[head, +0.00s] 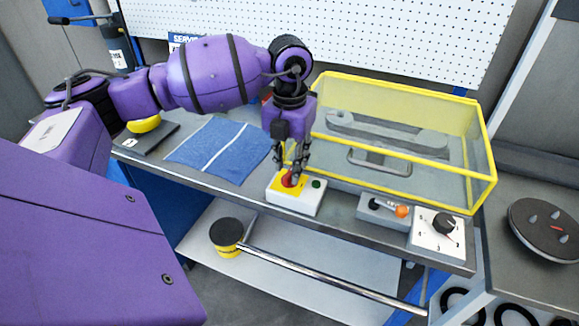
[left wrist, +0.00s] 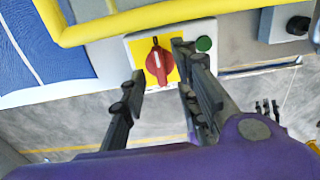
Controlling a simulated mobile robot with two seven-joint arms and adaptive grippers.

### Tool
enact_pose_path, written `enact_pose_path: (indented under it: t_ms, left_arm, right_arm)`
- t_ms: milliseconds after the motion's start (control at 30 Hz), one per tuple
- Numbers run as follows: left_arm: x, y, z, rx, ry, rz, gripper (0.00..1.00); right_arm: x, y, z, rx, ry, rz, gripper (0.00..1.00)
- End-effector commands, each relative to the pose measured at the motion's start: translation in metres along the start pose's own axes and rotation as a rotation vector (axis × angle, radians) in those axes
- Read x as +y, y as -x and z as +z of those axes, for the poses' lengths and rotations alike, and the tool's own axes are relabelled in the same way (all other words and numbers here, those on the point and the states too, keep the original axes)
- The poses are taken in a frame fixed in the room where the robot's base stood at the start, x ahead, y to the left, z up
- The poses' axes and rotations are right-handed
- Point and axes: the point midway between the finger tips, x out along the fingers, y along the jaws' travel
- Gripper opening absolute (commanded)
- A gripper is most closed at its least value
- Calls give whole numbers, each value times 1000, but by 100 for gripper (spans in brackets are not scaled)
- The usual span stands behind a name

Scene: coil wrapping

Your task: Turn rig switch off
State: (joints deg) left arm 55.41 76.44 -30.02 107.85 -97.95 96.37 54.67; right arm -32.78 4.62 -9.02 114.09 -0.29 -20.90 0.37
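The rig switch is a red rotary knob (left wrist: 158,62) on a yellow plate, set in a white box (head: 309,201) with a green button beside it. The box sits at the bench's front edge. In the left wrist view the knob's white line runs up and down the picture. My left gripper (head: 292,172) points down at the switch. Its fingers (left wrist: 160,80) are apart, one on each side of the knob in the left wrist view. I cannot tell whether they touch it; they partly hide it in the head view. My right gripper is not seen.
A yellow-framed clear guard (head: 405,92) stands right behind the switch. A lever box with an orange knob (head: 401,211) and a dial box (head: 437,246) lie to the right. A blue cloth (head: 215,146) lies left.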

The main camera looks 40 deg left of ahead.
Motion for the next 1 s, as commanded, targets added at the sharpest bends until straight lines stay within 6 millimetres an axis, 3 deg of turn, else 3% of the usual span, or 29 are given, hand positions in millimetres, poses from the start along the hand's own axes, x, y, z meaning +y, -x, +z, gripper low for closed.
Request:
enact_pose_path:
  t_ms: [200, 433, 633, 1000]
  left_arm:
    - [0, 49, 1, -6, 0, -1, 29]
    - [0, 89, 1, -4, 0, -2, 29]
    - [0, 101, 0, -2, 1, -1, 29]
    - [0, 102, 0, -1, 1, -1, 29]
  right_arm:
    - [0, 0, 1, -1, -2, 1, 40]
    - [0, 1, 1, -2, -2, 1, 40]
    - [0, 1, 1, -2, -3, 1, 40]
    - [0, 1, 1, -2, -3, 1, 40]
